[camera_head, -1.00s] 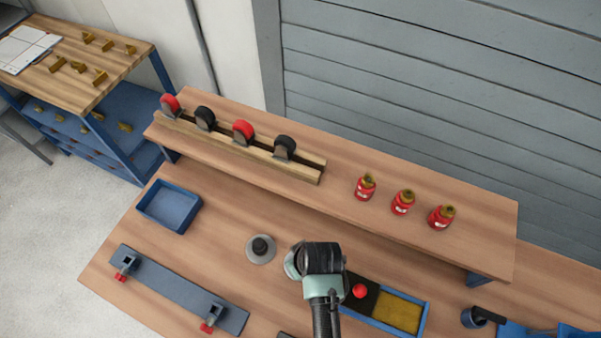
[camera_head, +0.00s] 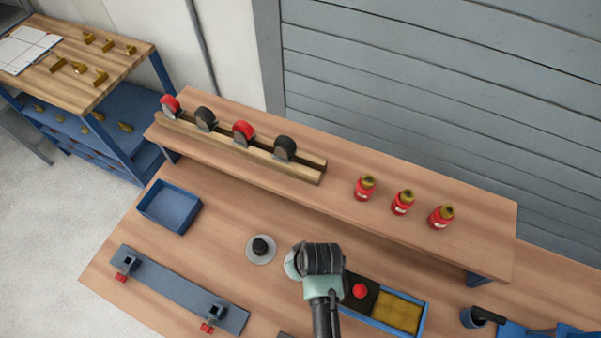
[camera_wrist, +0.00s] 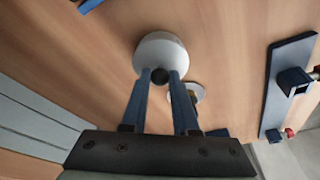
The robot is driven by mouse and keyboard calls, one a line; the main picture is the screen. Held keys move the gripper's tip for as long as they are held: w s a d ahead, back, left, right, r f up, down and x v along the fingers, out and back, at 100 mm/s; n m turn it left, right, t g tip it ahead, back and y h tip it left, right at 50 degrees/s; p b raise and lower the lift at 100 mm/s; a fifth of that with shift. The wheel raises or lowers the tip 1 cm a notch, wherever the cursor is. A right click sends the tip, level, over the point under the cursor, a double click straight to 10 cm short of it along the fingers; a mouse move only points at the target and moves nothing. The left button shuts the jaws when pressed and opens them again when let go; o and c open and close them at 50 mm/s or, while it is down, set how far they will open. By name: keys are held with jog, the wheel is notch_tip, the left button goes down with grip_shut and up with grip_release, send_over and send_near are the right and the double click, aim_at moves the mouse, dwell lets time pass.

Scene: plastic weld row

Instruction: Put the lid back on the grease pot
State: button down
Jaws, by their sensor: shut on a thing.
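In the wrist view, my gripper (camera_wrist: 163,76) is shut on the black knob (camera_wrist: 160,75) of a pale round lid (camera_wrist: 160,50). The lid shows beyond the fingertips; what lies beneath it is hidden. In the head view my wrist (camera_head: 320,260) covers the fingers and the lid. A pale round dish (camera_head: 262,258) with a dark raised middle stands on the bench just left of my wrist. A pale round thing, probably this dish, shows behind a finger in the wrist view (camera_wrist: 200,90). I cannot tell for certain which thing is the grease pot.
A blue tray (camera_head: 170,205) and a clamp bar (camera_head: 180,288) lie to the left. A blue-edged box (camera_head: 400,313) with a red knob beside it is close on the right. A raised shelf (camera_head: 330,190) with rollers and red bottles stands behind.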

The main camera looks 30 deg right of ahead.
dwell(0.4)
jog(key=c, duration=0.6)
grip_release()
jog(key=shift+o, duration=0.2)
jog(key=o, duration=0.4)
jog(key=shift+o, duration=0.2)
jog(key=shift+r+p, duration=3.55)
jog(key=shift+p, duration=0.15)
